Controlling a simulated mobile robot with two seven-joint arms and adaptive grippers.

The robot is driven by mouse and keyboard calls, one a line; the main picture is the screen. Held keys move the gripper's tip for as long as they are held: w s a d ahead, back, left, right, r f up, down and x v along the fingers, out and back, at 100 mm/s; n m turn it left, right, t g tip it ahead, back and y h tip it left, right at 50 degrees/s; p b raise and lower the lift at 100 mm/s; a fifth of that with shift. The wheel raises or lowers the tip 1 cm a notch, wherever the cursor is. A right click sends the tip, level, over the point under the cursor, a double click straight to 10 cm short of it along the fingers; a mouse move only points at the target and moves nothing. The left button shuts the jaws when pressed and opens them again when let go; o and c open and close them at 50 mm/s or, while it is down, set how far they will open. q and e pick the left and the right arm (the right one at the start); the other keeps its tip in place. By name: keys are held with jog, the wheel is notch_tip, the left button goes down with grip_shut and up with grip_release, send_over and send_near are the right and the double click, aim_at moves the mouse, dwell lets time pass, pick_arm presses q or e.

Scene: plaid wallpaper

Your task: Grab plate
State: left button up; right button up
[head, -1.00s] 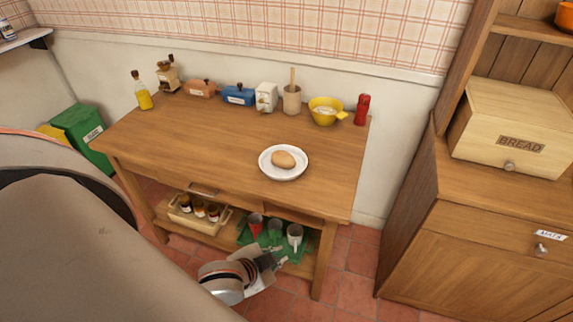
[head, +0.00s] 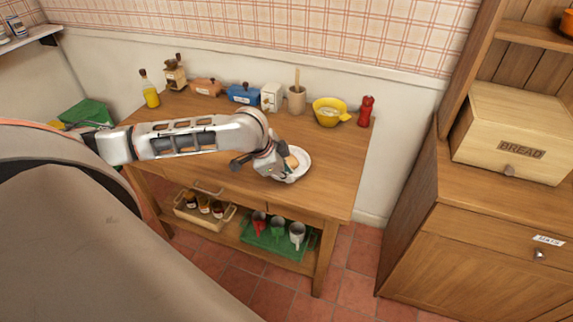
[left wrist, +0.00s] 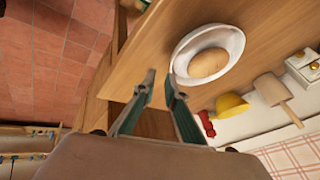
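The white plate (head: 304,166) lies flat near the front edge of the wooden table, with a brown bread roll (head: 292,160) on it. My left gripper (head: 288,177) is over the plate's near left side and hides part of plate and roll. In the left wrist view, the two fingers (left wrist: 161,76) are apart with nothing held between them. The plate (left wrist: 228,36) with its roll (left wrist: 208,63) lies just beyond the right-hand fingertip, which overlaps its rim. I cannot tell whether they touch. My right gripper is not in view.
The lower shelf holds cups (head: 297,233) and jars. A cabinet (head: 455,230) stands right.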

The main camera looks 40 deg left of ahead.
pick_arm(q)
jog(key=a, duration=0.2)
jog(key=a+n, duration=0.1)
jog(key=shift+w+r, duration=0.3)
jog(key=shift+w, duration=0.05)
jog(key=x, duration=0.7)
jog(key=shift+w+d+b, duration=0.15)
jog(key=shift+d+b, duration=0.2)
jog(key=shift+b, duration=0.05)
grip_shut()
jog(key=shift+r, duration=0.15)
